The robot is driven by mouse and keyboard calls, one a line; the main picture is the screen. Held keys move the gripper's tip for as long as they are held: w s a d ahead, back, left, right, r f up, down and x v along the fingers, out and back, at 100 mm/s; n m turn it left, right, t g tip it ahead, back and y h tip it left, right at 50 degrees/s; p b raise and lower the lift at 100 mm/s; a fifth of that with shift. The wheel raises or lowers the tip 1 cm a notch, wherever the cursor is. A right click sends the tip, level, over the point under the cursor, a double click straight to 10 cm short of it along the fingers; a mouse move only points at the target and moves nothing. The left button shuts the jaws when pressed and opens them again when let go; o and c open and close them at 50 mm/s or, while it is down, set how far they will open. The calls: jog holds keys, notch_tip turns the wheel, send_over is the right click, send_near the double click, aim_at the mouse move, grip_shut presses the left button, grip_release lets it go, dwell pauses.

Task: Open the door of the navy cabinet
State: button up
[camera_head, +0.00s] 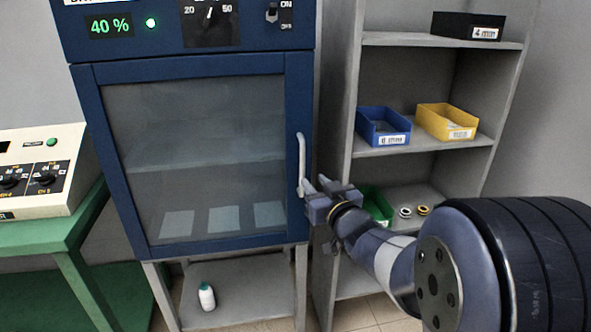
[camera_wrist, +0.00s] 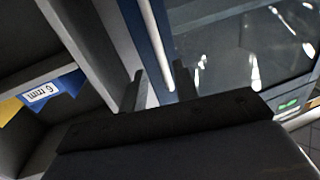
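The navy cabinet (camera_head: 91,120) stands in the middle of the head view. Its glass-fronted door (camera_head: 195,243) is shut. A pale vertical handle (camera_head: 301,160) is on the door's right edge. My gripper (camera_head: 316,184) is at the handle's lower end, with its fingers spread. In the wrist view the handle (camera_wrist: 157,45) runs down into the gap between the two fingertips of my gripper (camera_wrist: 160,75), nearer the right finger. The fingers are not closed on it. Whether the fingertips reach past the bar is unclear.
A grey shelf unit (camera_head: 432,40) stands close on the right, with a blue bin (camera_head: 383,127), a yellow bin (camera_head: 446,121) and a black box (camera_head: 468,26). A green bin (camera_head: 377,205) is partly behind my gripper. A white bottle (camera_head: 207,296) stands below the cabinet. A green bench (camera_head: 45,235) is at left.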

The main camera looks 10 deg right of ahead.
aim_at(303, 170)
jog(key=w, duration=0.2)
jog(key=w+a, duration=0.1)
jog(key=w, duration=0.5)
jog(key=shift+a, duration=0.3)
jog(key=shift+c, duration=0.3)
grip_shut()
